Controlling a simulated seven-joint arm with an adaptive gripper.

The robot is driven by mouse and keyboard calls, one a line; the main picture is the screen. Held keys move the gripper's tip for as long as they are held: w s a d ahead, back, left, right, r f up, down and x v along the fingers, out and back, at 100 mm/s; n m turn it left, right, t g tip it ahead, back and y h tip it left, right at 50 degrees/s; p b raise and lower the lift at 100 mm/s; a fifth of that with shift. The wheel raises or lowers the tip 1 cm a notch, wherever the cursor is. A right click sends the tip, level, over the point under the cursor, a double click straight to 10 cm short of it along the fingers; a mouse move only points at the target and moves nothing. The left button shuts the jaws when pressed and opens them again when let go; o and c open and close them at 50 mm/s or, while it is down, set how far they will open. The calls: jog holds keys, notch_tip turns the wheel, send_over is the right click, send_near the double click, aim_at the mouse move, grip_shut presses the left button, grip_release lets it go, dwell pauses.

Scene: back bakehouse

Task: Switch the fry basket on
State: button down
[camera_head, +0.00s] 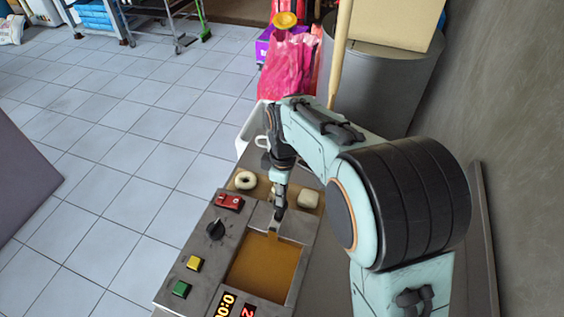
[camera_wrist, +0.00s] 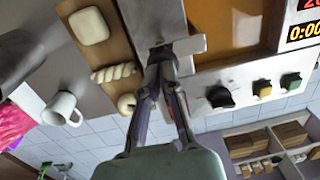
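The fryer (camera_head: 317,228) has a tank of brown oil (camera_head: 264,266), also in the wrist view (camera_wrist: 226,22). A red switch block (camera_head: 229,201), a black knob (camera_head: 215,229), a yellow button (camera_head: 194,263) and a green button (camera_head: 181,289) line its left side. My gripper (camera_head: 279,212) is over the fryer's far end, right of the red block. Its fingers meet at the tips (camera_wrist: 163,58), beside a pale metal piece (camera_wrist: 190,45). Whether they touch it is unclear.
A wooden board (camera_wrist: 105,50) with a ring, a twist and a square piece of dough lies beyond the fryer. A white mug (camera_wrist: 62,108) stands near it. Tiled floor lies left.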

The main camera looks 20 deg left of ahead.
notch_tip(320, 180, up, 14)
jog(key=shift+w, duration=0.4)
jog(key=shift+d, duration=0.15)
jog(key=s+d+r+m+t, duration=0.1)
jog(key=s+d+r+m, duration=0.2)
jog(key=d, duration=0.5)
jog(key=s+d+r+m+t, duration=0.1)
jog(key=s+d+r+m, duration=0.15)
jog(key=d, duration=0.55)
jog(key=s+d+f+m, duration=0.2)
jog(key=s+f+m, duration=0.3)
jog(key=s+f, duration=0.1)
jog(key=s+d+f+m+g, duration=0.1)
jog(key=s+d+f+m, duration=0.1)
jog(key=s+f+m, duration=0.4)
jog(key=shift+s+d+f+g+y, duration=0.3)
jog(key=shift+s, duration=0.95)
